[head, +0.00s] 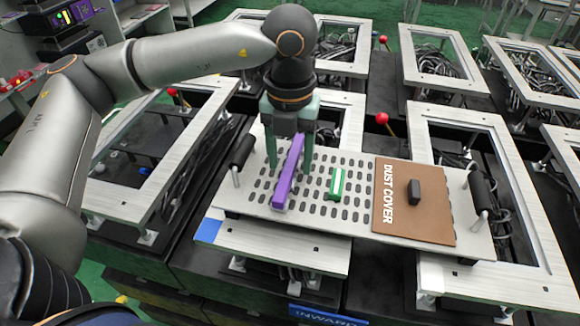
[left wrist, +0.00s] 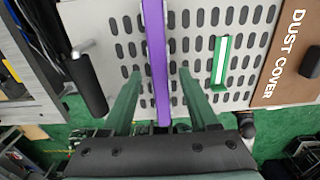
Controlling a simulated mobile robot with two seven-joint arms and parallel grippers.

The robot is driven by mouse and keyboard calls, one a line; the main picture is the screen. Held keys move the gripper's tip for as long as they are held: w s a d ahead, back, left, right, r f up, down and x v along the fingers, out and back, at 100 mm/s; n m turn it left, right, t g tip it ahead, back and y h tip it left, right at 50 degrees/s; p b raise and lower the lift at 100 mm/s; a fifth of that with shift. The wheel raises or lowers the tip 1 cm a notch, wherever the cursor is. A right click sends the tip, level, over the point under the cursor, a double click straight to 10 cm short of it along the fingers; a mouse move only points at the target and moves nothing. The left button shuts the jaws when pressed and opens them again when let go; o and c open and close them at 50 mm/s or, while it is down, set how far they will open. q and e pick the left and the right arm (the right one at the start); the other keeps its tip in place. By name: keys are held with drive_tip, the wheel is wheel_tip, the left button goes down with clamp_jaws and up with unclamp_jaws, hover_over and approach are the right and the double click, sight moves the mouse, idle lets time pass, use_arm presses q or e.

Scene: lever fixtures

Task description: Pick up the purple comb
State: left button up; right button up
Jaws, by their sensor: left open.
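The purple comb (head: 285,185) is a long narrow bar lying on the slotted metal plate (head: 350,215). In the left wrist view the comb (left wrist: 156,55) runs up the middle of the picture. My left gripper (head: 290,165) is over the comb from above, with its green fingers open. In the left wrist view the fingers (left wrist: 158,72) stand one on each side of the comb, with a gap on both sides. How high the fingertips are above the plate is hard to tell. My right gripper is not in view.
A green and white piece (head: 338,184) lies on the plate right of the comb. A brown dust cover (head: 412,205) with a black knob lies at the plate's right. Black handles (head: 243,150) stand at both plate ends. Metal frames with cables and red-balled levers (head: 382,118) surround it.

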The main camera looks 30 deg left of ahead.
use_arm(q)
drive_tip(key=shift+f+b, duration=0.25)
drive_tip(key=shift+b, duration=0.15)
idle(0.3)
clamp_jaws()
idle(0.5)
